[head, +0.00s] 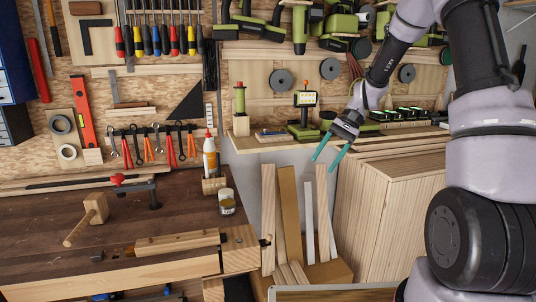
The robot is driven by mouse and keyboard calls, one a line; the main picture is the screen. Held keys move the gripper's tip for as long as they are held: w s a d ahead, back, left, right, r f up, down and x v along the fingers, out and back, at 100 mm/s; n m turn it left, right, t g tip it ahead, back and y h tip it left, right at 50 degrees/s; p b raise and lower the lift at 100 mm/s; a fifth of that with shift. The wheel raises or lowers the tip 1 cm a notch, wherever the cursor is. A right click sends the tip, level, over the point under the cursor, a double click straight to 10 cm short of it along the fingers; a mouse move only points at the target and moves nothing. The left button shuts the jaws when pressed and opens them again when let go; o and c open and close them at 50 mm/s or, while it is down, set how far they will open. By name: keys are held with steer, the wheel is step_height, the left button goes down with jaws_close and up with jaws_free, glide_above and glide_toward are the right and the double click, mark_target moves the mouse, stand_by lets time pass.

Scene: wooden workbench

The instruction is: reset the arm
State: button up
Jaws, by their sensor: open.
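My gripper (328,153) shows in the head view, right of the middle. Its two teal fingers are open and apart, with nothing between them. It points down and to the left, in the air in front of the shelf and above the upright wooden boards. My arm comes in from the right side of the picture and bends down to the gripper.
The wooden workbench (45,230) at left holds a mallet (90,218), a glue bottle (210,157) and a jar (227,203). Wooden boards (290,210) stand below my gripper. A wooden cabinet (390,215) stands at right. Tools hang on the back wall.

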steer(key=s+d+r+t+h, duration=0.2)
steer(key=s+r+t, duration=0.3)
steer(key=s+r, duration=0.5)
steer(key=s+d+r+n+t+h, duration=0.1)
steer(key=s+d+r+t, duration=0.4)
steer(key=s+r, duration=0.5)
steer(key=shift+s+d+r+h, duration=0.15)
steer(key=shift+s+r+h, duration=0.2)
steer(key=shift+h, duration=0.55)
steer(key=shift+w, duration=0.1)
steer(key=w+a+f+m+g+y, duration=0.1)
steer(key=w+a+f+g+y, duration=0.3)
steer(key=w+f, duration=0.6)
steer(key=w+a+f+g+y, duration=0.2)
steer(key=w+a+f+g, duration=0.3)
steer(key=w+f, duration=0.6)
steer(key=m+g+y, duration=0.3)
steer(key=m+y, duration=0.3)
steer(key=y, duration=0.3)
glide_toward(268, 242)
step_height(268, 242, down, 2)
steer(key=w, duration=0.2)
steer(key=x, duration=1)
steer(key=shift+w, duration=0.2)
